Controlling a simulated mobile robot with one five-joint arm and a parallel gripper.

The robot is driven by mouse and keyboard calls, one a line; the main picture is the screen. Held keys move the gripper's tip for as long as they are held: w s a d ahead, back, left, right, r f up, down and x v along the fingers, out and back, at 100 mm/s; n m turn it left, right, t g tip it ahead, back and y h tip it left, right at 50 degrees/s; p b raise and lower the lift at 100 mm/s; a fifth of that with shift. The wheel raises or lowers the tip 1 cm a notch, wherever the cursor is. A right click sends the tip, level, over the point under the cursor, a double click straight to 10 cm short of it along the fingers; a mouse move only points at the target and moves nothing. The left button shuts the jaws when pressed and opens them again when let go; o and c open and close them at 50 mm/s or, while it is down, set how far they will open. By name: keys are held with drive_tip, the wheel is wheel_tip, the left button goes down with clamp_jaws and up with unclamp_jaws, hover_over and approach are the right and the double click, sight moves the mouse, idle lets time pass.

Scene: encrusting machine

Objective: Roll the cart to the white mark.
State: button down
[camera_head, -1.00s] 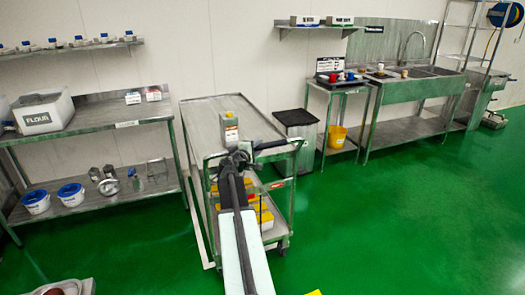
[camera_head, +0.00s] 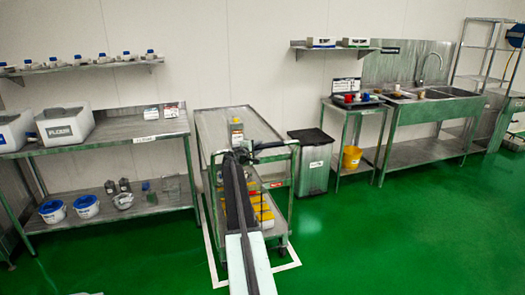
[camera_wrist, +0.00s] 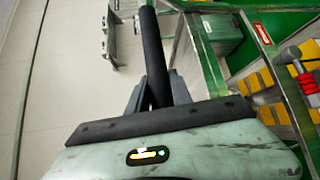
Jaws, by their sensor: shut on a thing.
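The steel cart (camera_head: 212,122) stands left of centre in the head view, near the back wall. A bottle or can (camera_head: 236,132) stands on its top and yellow-lidded tubs (camera_head: 264,214) sit on its lower shelf. The white mark (camera_head: 211,250) is a line on the green floor, seen along the cart's left side and at its front right corner. My gripper (camera_head: 243,154) is at the cart's near end, shut on the dark handle (camera_head: 275,145). In the wrist view the dark handle bar (camera_wrist: 151,50) runs between my fingers (camera_wrist: 155,92). My arm hides part of the cart's front.
A steel bench (camera_head: 115,128) with flour bins stands close on the cart's left. A grey bin (camera_head: 312,165) stands close on its right, then a small table (camera_head: 352,112) and a sink (camera_head: 430,105). The green floor at the front right is clear.

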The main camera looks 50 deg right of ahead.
drive_tip(key=shift+w+a, duration=0.1)
drive_tip(key=shift+w, duration=0.4)
drive_tip(key=c, duration=1.1)
unclamp_jaws()
drive_tip(key=shift+a, duration=0.1)
drive_tip(key=shift+c, duration=0.2)
drive_tip(key=shift+s, duration=0.1)
drive_tip(key=s+a+r+p, duration=0.1)
drive_tip(key=a, duration=0.6)
drive_tip(key=shift+a, duration=0.2)
